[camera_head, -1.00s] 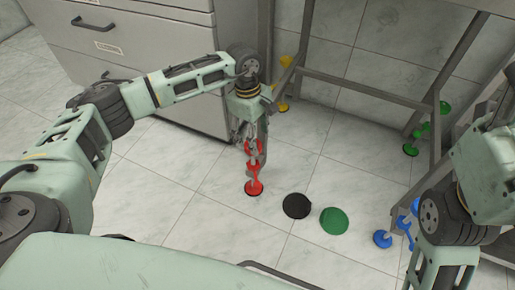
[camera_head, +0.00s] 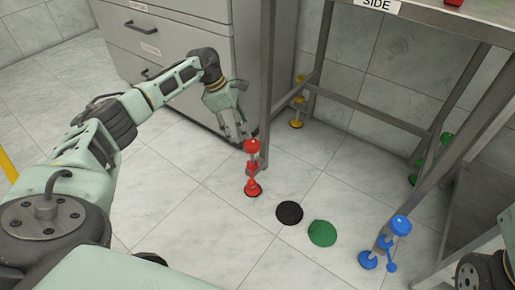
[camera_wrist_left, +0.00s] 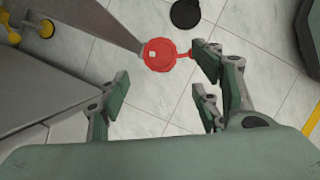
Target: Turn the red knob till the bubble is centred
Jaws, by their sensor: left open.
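The red knob (camera_head: 252,146) sits on a red foot at the bottom of a grey table leg. In the left wrist view the knob (camera_wrist_left: 160,54) is a round red disc with a side tab and a small pale mark. My left gripper (camera_head: 240,130) is open beside the knob, up and left of it in the head view. In the left wrist view my left gripper's fingers (camera_wrist_left: 163,88) are spread and empty, with the knob just beyond them, apart from the left finger and close to one right finger. No bubble is visible. My right gripper is out of view.
The table (camera_head: 420,18) has a "SIDE" label. Other feet are yellow (camera_head: 297,115), green (camera_head: 432,160) and blue (camera_head: 390,240). A black disc (camera_head: 289,213) and a green disc (camera_head: 322,233) lie on the floor. A grey drawer cabinet (camera_head: 200,40) stands behind my left arm.

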